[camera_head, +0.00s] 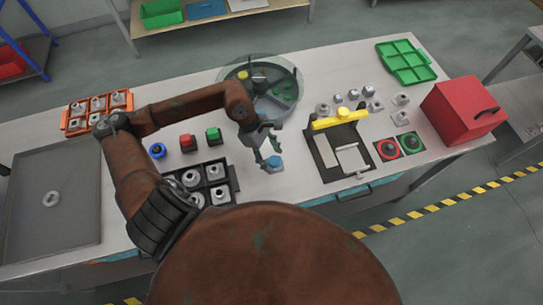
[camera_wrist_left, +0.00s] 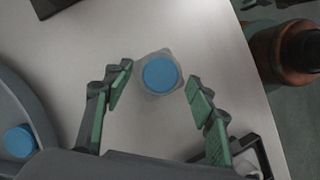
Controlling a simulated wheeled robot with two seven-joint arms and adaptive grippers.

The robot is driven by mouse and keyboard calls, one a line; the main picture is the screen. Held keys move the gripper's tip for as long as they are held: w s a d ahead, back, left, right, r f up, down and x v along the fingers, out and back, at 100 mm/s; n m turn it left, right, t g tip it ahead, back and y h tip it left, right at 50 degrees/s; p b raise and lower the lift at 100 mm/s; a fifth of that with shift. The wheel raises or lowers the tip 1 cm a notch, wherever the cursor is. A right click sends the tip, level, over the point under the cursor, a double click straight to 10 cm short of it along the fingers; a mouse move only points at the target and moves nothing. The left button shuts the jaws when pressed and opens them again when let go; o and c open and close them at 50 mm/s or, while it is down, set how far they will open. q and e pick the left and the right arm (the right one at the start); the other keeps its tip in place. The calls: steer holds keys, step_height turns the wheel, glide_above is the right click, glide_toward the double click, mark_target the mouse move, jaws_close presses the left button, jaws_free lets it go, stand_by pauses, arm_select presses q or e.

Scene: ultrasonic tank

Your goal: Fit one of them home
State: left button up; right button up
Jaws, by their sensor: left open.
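A small grey square piece with a round blue top (camera_head: 273,164) stands on the bench. It also shows in the left wrist view (camera_wrist_left: 160,75). My left gripper (camera_head: 267,152) is open above it; in the left wrist view its green-padded fingers (camera_wrist_left: 158,82) stand apart on either side of the piece. A round grey tank (camera_head: 297,72) with compartments stands behind, holding yellow, green and blue items. Its rim and a blue disc (camera_wrist_left: 17,141) show in the left wrist view. My right gripper is not in view.
A black tray (camera_head: 234,187) and an orange tray (camera_head: 72,125) hold metal parts. A yellow-handled fixture (camera_head: 338,119), loose metal parts (camera_head: 322,110), a red box (camera_head: 462,108) and a green tray (camera_head: 405,60) stand right. A grey tray (camera_head: 45,215) lies left.

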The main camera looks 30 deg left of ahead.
arm_select(q)
steer(key=v, duration=1.2)
stand_by(0.4)
